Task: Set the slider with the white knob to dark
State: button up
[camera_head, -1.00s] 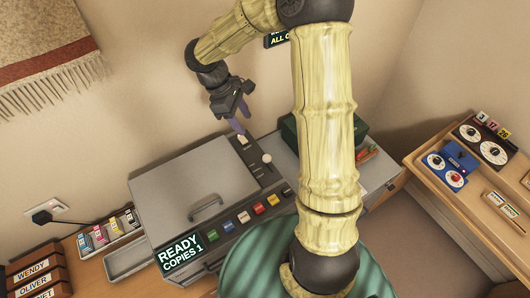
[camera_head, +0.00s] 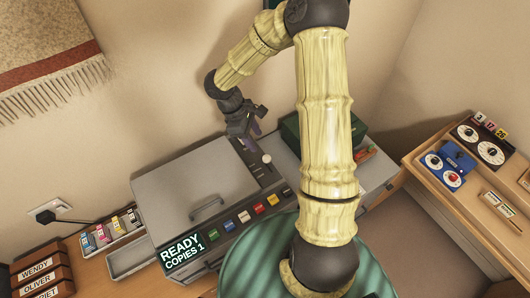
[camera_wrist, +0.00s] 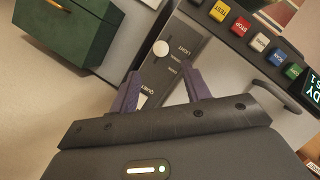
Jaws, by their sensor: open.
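The slider's round white knob (camera_head: 267,158) stands on the dark control strip at the right of the copier's lid. In the wrist view the knob (camera_wrist: 161,48) sits beside the word LIGHT, at the upper part of its track; smaller lettering below it is hard to read. My gripper (camera_wrist: 160,85) is open, with its purple fingers apart over the strip. Nothing is seen held. The knob lies beyond the fingertips in the wrist view, apart from them. A second, pale control (camera_wrist: 140,100) shows between the fingers, near the word QUIET.
The grey copier lid (camera_head: 190,185) with its handle is left of the strip. Coloured buttons (camera_head: 243,216) line the copier's front. A dark green box (camera_head: 300,132) stands to the right of the strip, and the wall is close behind.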

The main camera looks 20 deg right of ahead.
aim_at(266, 157)
jog(key=p+x, duration=0.1)
jog(key=x, duration=0.8)
jog(key=shift+f+p, duration=0.2)
jog(key=shift+p, duration=0.2)
